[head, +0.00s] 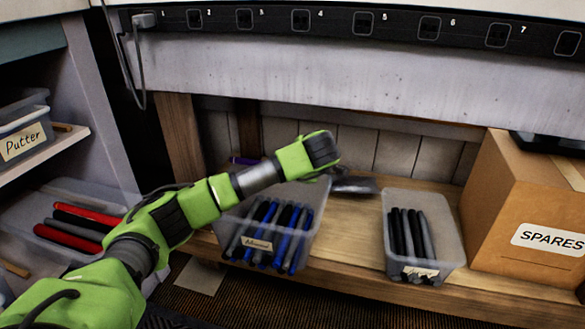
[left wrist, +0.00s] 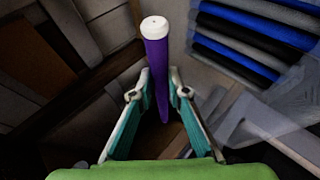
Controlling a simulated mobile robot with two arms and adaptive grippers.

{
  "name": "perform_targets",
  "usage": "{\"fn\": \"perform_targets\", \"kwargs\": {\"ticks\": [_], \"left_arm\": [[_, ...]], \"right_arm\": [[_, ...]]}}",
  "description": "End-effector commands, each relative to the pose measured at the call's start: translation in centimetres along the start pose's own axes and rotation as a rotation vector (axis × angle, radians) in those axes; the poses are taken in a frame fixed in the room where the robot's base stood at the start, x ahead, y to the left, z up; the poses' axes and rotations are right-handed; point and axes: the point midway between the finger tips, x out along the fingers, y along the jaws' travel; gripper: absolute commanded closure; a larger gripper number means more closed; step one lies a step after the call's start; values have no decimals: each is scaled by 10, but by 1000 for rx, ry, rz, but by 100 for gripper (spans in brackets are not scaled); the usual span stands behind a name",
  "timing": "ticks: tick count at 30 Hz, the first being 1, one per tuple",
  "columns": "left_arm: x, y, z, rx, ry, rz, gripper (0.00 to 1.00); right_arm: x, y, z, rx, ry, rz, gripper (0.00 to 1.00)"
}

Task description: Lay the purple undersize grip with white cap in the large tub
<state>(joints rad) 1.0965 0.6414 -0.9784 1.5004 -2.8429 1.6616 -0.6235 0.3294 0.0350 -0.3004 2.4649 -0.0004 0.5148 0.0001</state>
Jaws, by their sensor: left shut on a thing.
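The purple grip (left wrist: 158,75) with a white cap (left wrist: 154,27) is between the fingers of my left gripper (left wrist: 158,93) in the left wrist view. The gripper is shut on it, and the cap end sticks out past the fingertips. In the head view a bit of purple (head: 245,160) shows behind my left arm; the fingers cannot be made out there. A clear tub (head: 313,254) of blue and black grips stands below the arm. A narrower clear tub (head: 453,247) of black and grey grips stands to its right. Its label is hard to read. My right gripper is not in view.
A cardboard box (head: 515,205) marked SPARES stands at the far right. A Putter bin (head: 30,155) and a tub with red grips (head: 120,197) are at the left. A numbered power strip (head: 330,22) runs above. Bare wooden shelf (head: 362,225) lies between the two middle tubs.

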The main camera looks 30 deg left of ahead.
Motion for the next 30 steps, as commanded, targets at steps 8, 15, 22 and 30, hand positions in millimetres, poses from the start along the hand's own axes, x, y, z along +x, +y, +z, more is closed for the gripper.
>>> {"fn": "perform_targets", "kwargs": {"ticks": [8, 15, 22, 30], "left_arm": [[0, 0, 0, 0, 1, 0, 100], [0, 0, 0, 0, 1, 0, 65], [0, 0, 0, 0, 1, 0, 65], [-20, 2, 0, 0, -2, 4, 65]], "right_arm": [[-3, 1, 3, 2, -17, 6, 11], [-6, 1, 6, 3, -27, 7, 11], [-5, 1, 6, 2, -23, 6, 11], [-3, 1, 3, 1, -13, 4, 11]]}}
